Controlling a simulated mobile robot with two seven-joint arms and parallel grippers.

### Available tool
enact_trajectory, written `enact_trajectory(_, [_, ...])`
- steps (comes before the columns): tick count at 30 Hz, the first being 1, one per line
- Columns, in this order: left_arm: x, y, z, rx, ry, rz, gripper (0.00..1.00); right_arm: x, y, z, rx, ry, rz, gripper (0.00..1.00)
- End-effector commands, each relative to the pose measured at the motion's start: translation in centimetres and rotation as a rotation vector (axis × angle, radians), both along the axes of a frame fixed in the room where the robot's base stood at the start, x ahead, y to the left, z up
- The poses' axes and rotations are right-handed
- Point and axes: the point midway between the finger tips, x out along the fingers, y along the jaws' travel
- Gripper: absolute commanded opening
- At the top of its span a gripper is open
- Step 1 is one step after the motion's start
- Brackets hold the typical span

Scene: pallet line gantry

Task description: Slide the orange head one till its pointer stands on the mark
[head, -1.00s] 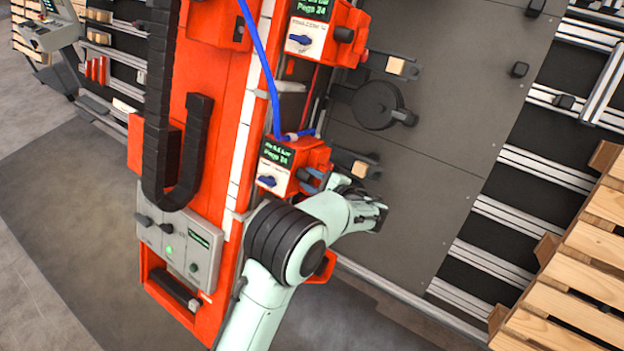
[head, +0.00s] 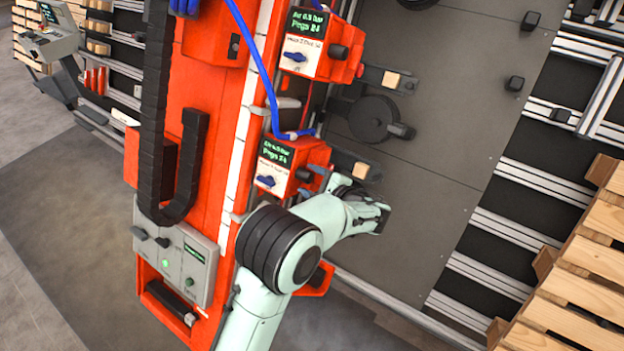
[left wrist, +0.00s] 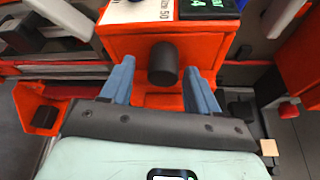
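Two orange heads sit on the tall orange beam. The lower orange head (head: 292,160) has a green-lettered screen, a white label with a blue switch and a black knob. Its label is too small to read surely. My left gripper (head: 312,183) is at this head. A white strip (head: 243,140) runs along the beam. I cannot make out the pointer or mark surely. My right gripper is not in view.
The upper orange head (head: 318,50) stands farther up the beam. A blue hose (head: 258,65) loops between the heads. A grey control box (head: 176,262) with a green light is at the beam's lower end. A dark panel (head: 450,110) and wooden pallet (head: 570,270) lie to the right.

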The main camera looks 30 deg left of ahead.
Motion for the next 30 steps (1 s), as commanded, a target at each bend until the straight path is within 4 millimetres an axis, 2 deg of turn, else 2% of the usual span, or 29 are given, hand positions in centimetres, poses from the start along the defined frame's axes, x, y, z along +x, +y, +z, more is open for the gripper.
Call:
enact_trajectory(4, [-0.1,-0.3,0.2,0.000,-0.002,0.000,0.61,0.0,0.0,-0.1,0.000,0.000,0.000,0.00])
enact_trajectory(8, [-0.6,-1.8,0.5,-0.001,-0.003,-0.003,0.61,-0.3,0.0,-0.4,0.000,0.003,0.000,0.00])
enact_trajectory(21, [-3.9,-10.1,2.8,0.000,0.000,-0.004,0.61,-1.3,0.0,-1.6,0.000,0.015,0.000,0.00])
enact_trajectory(25, [-4.5,-11.4,3.3,0.000,0.001,-0.002,0.61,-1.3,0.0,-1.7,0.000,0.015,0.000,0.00])
enact_trajectory(30, [-4.8,-12.1,3.5,0.000,0.000,0.000,0.61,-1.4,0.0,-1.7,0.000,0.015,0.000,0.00])
